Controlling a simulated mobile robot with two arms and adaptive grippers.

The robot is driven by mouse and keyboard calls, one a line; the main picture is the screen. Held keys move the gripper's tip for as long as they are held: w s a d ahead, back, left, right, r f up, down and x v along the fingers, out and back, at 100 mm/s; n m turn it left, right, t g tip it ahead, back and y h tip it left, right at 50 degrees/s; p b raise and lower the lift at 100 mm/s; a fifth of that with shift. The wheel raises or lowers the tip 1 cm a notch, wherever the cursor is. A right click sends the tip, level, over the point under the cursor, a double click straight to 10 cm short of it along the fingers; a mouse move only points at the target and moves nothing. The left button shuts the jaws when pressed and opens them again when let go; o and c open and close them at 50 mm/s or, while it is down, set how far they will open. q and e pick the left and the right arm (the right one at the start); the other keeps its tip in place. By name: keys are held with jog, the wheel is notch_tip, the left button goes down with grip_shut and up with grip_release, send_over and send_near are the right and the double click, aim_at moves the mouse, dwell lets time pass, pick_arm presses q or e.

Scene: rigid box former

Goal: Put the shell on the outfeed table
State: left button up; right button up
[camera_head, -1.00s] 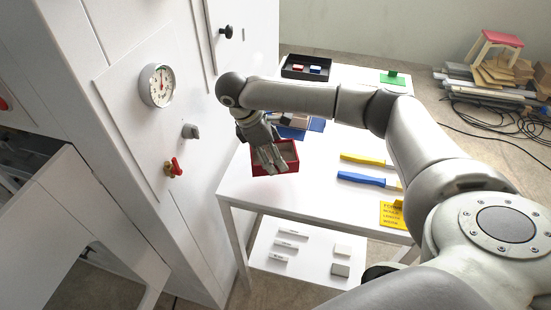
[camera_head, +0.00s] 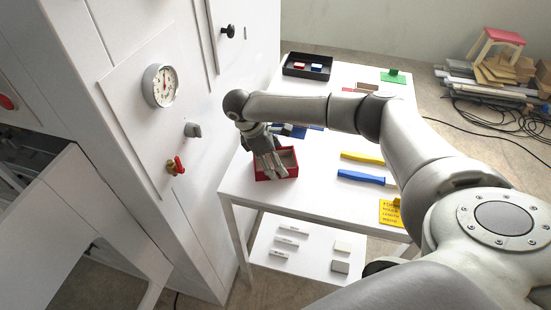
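The red open-topped box (camera_head: 291,171), which looks like the shell, sits at the near left of the white table (camera_head: 325,190). My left gripper is not in view. No label shows which table is the outfeed one.
A white machine panel with a gauge (camera_head: 160,86) and a red valve handle (camera_head: 176,166) stands close left. The table also holds a yellow bar (camera_head: 362,158), a blue bar (camera_head: 361,178), a yellow sign (camera_head: 390,213) and a black tray (camera_head: 294,71). Blue items lie partly behind my arm.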

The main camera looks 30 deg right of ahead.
jog(key=o, duration=0.3)
jog(key=shift+o, duration=0.2)
jog(key=b+v, duration=0.2)
jog(key=v, duration=1)
jog(key=shift+r, duration=0.15)
